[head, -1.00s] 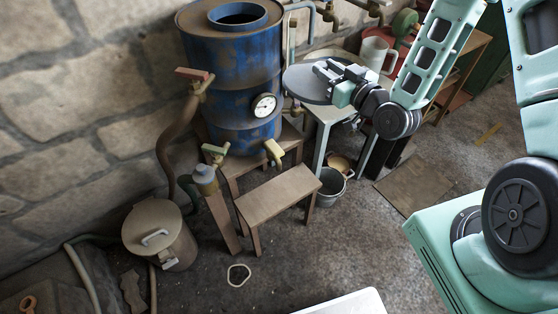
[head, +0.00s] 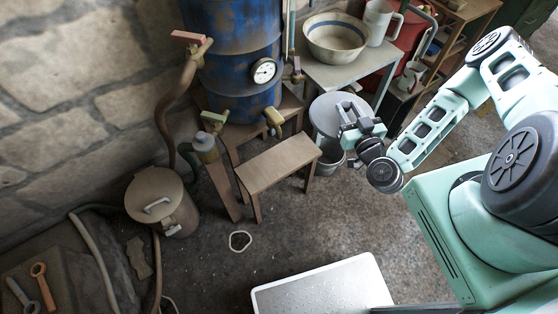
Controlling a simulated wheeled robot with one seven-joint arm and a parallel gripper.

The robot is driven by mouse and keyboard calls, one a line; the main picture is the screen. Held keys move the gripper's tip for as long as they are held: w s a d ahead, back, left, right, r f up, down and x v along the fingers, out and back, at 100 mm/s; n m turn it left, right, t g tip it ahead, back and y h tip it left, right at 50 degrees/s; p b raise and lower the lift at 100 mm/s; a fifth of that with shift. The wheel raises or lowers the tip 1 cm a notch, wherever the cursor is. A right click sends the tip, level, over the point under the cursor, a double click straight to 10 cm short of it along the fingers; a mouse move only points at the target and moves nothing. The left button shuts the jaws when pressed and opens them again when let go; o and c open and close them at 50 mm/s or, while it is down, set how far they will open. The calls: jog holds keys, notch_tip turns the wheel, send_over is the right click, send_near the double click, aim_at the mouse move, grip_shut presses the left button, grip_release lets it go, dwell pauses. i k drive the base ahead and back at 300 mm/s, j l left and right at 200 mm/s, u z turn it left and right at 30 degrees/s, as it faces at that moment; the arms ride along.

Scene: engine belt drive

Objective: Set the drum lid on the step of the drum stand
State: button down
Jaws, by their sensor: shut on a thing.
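The drum lid (head: 326,112) is a grey round disc. My gripper (head: 352,122) is shut on it near its right side and holds it in the air. The lid is above and right of the step (head: 278,163), a bare brown wooden plank on legs. The step is the low front part of the wooden drum stand (head: 232,138). The blue, rusty drum (head: 228,70) stands on the stand behind the step, and its top is out of view. The lid is apart from the step and partly covers a grey bucket (head: 331,158) on the floor.
Brass taps (head: 273,118) stick out above the step. A lidded can (head: 160,200) and a hose stand at left. A table (head: 325,72) with a bowl (head: 335,38) and a jug (head: 380,20) is behind the lid. A white-rimmed tray (head: 322,287) is in front. The floor between is mostly clear.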

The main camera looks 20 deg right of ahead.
aim_at(279, 160)
jog(key=i+j+z, duration=0.1)
jog(key=j+z, duration=0.2)
jog(key=j, duration=0.35)
jog(key=j+z, duration=0.3)
jog(key=j, duration=0.3)
